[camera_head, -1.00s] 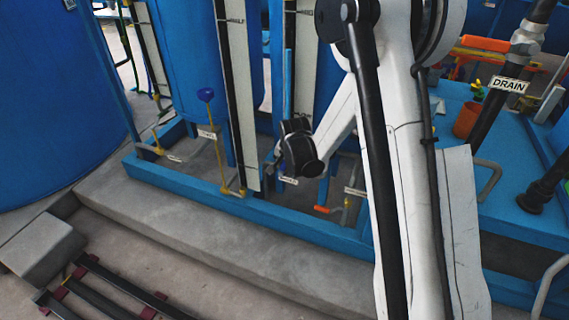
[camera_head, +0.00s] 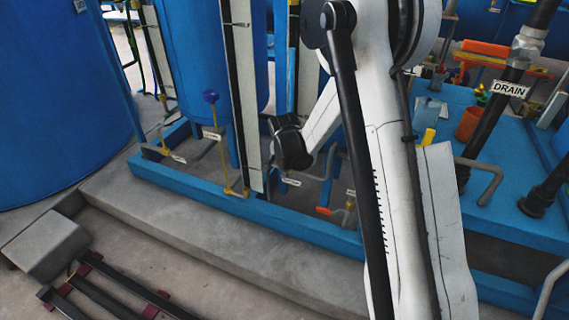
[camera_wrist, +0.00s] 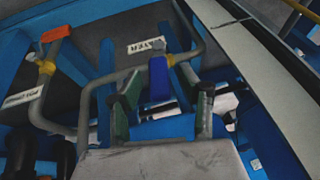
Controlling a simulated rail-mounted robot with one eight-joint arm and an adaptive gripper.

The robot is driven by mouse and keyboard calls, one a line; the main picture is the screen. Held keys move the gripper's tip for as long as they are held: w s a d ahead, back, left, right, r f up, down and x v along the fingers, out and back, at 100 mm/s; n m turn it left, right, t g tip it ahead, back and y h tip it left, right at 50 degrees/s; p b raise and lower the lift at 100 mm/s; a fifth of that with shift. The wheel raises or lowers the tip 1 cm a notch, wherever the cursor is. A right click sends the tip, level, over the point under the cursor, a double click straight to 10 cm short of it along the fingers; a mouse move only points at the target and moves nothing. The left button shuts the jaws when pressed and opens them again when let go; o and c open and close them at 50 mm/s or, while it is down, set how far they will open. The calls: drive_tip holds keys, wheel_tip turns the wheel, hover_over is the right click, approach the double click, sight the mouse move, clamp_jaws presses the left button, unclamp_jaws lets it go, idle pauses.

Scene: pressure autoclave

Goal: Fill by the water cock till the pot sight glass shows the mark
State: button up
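In the wrist view my gripper (camera_wrist: 163,100) is open, with its two green-padded fingers spread apart. A blue cock handle (camera_wrist: 158,78) on a grey bent pipe (camera_wrist: 190,52) shows between the fingertips; I cannot tell whether they touch it. A white label (camera_wrist: 146,46) beside it is too blurred to read surely. In the head view my black wrist hides the fingers, low by the blue frame. A tall sight glass board (camera_head: 239,85) stands left of my wrist, and a second one (camera_head: 307,85) stands behind my arm. I cannot make out a water level or mark.
An orange-handled cock (camera_wrist: 55,34) sits left of the blue handle in the wrist view. The blue base frame (camera_head: 250,209) runs along the concrete step (camera_head: 210,232). A blue-knobbed valve (camera_head: 210,97) stands at left. A black pipe labelled DRAIN (camera_head: 510,88) is at right.

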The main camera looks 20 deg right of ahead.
drive_tip(key=v, duration=1.2)
idle(6.8)
